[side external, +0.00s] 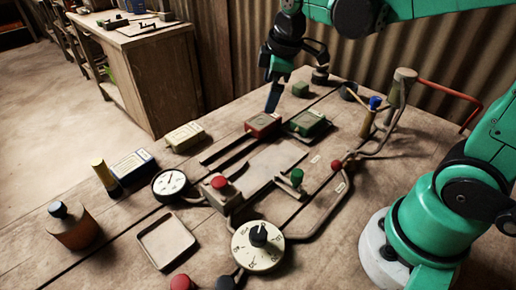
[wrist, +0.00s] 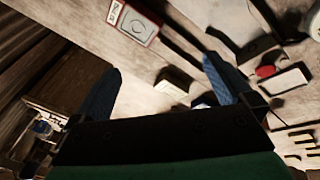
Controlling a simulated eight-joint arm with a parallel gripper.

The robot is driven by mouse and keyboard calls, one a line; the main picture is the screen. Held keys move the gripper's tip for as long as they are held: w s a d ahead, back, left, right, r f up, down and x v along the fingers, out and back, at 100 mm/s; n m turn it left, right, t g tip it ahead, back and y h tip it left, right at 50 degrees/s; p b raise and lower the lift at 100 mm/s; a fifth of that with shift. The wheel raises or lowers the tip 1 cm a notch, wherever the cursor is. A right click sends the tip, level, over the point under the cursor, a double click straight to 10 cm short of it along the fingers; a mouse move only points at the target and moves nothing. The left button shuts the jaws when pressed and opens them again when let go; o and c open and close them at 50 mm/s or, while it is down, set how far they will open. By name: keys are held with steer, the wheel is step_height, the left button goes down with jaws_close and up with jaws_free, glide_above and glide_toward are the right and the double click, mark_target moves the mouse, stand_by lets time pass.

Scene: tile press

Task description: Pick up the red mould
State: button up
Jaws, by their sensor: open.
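The red mould (side external: 263,125) lies on the wooden table at the end of a pair of dark rails, left of the green mould (side external: 308,123). In the wrist view a red block with a pale top face (wrist: 137,24), seemingly the red mould, lies beyond the fingertips near the top edge. My gripper (side external: 273,102) hangs above and just behind the red mould, its blue fingers pointing down. Contact with the mould cannot be made out.
A cream box (side external: 185,137) lies left of the red mould, and a small green block (side external: 300,89) lies behind it. A dial gauge (side external: 169,184), a red button (side external: 219,182) and a round numbered dial (side external: 258,246) stand nearer. An empty shallow tray (side external: 166,265) lies at the front left.

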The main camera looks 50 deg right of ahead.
mark_target(263, 119)
steer(key=w+d+f+n+g, duration=0.1)
steer(key=w+f+n, duration=0.1)
steer(key=w+d+f+n+g, duration=0.1)
steer(key=w+f+n, duration=0.1)
steer(key=n, duration=0.1)
steer(key=w+d+f+n+g, duration=0.1)
steer(key=d+f+n, duration=0.1)
steer(key=n, duration=0.1)
steer(key=shift+w+d+f, duration=0.1)
steer(key=shift+w+f, duration=0.05)
steer(key=shift+w, duration=0.25)
steer(key=shift+w+d+f+n, duration=0.15)
steer(key=shift+f+n, duration=0.15)
steer(key=shift+n, duration=0.1)
steer(key=shift+f, duration=2.95)
jaws_close()
